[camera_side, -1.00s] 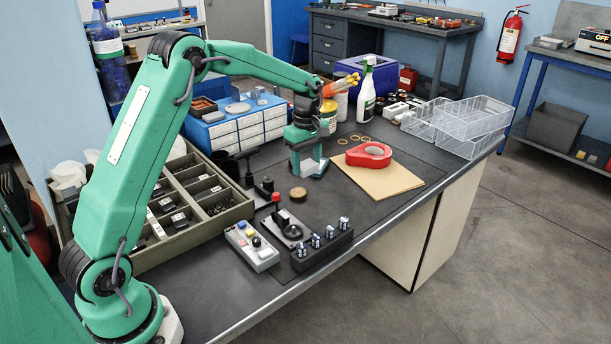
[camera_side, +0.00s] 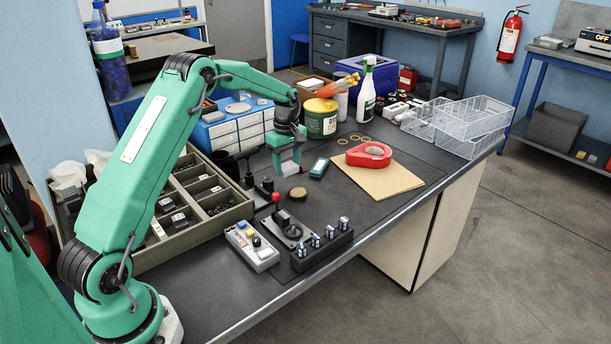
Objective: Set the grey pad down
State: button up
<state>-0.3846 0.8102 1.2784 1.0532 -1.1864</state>
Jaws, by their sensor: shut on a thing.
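My gripper (camera_side: 287,170) is over the dark bench mat (camera_side: 345,212), in front of the blue drawer unit. Its green fingers point down and are shut on the grey pad.
A round brown disc (camera_side: 298,194) and a red-knobbed joystick (camera_side: 289,229) lie in front. A red tape roll (camera_side: 368,155) rests on a tan board (camera_side: 385,182) to the right. A compartment tray (camera_side: 222,223) is at left, a green tin (camera_side: 320,121) behind.

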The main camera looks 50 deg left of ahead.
aim_at(285, 184)
jog(key=shift+w+a+f, duration=0.1)
jog(key=shift+a+f, duration=0.2)
jog(key=shift+a, duration=0.2)
jog(key=shift+w+a+f, duration=0.1)
jog(key=shift+a+f, duration=0.15)
jog(key=shift+a, duration=0.2)
jog(key=shift+s+f, duration=0.1)
jog(key=shift+f, duration=1.9)
jog(key=shift+f, duration=0.1)
jog(key=o, duration=0.6)
notch_tip(285, 184, up, 12)
jog(key=shift+f, duration=0.1)
jog(key=shift+r, duration=0.25)
jog(key=shift+d+r, duration=0.1)
jog(key=shift+d, duration=0.05)
